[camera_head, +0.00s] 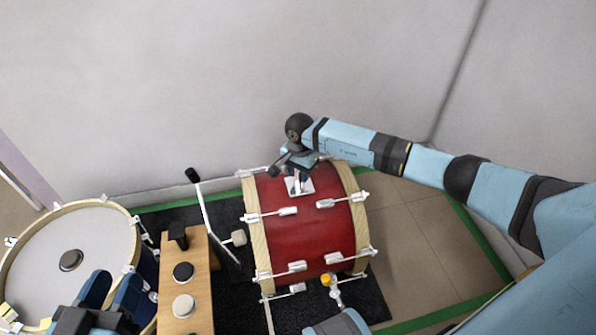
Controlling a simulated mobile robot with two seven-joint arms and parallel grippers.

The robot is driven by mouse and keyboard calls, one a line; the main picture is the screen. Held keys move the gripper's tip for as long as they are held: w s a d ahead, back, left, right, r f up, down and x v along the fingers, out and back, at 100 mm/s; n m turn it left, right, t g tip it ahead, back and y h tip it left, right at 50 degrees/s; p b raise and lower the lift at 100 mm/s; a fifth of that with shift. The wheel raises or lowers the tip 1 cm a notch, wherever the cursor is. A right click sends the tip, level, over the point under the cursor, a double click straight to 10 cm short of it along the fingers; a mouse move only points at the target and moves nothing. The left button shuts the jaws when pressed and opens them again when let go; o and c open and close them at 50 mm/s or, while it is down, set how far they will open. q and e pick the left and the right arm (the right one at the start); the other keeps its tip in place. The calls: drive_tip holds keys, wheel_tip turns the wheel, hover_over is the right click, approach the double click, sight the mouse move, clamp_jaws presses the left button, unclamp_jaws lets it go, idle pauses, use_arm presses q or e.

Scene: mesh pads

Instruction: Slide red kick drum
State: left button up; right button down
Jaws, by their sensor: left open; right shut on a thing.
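The red kick drum (312,222) lies on its side in the middle of the view, with pale wooden hoops and several silver lugs. My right gripper (297,172) is at the top of its shell, shut on the small silver mount (299,187) there. The gripper partly hides this mount. My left gripper (112,290) is at the lower left, away from the red drum, with its fingers apart and nothing between them.
A white-headed drum (75,248) stands at the left, beside a wooden board with knobs (186,285). A pedal with a beater (238,238) stands just left of the red drum. A black mat (370,300) lies underneath. The grey wall (230,80) is close behind; tiled floor (430,245) is clear at right.

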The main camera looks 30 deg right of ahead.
drive_tip(key=shift+d, duration=0.1)
drive_tip(key=c, duration=0.8)
unclamp_jaws()
use_arm(q)
drive_tip(key=shift+f, duration=0.1)
use_arm(e)
drive_tip(key=shift+r, duration=0.15)
wheel_tip(320, 180, up, 8)
drive_tip(key=p, duration=0.3)
drive_tip(key=shift+r, duration=0.15)
use_arm(q)
drive_tip(key=shift+s+d+r+n+t+p, duration=0.15)
drive_tip(key=shift+r+n+p, duration=0.2)
drive_tip(key=shift+r, duration=0.35)
drive_tip(key=shift+s+r+n+t+p, duration=0.2)
drive_tip(key=shift+r+n+p, duration=0.1)
drive_tip(key=shift+r, duration=0.4)
drive_tip(key=shift+s+d+r+n+t+p, duration=0.15)
drive_tip(key=shift+r+n+p, duration=0.2)
drive_tip(key=shift+r, duration=0.35)
use_arm(e)
drive_tip(key=shift+r, duration=2.6)
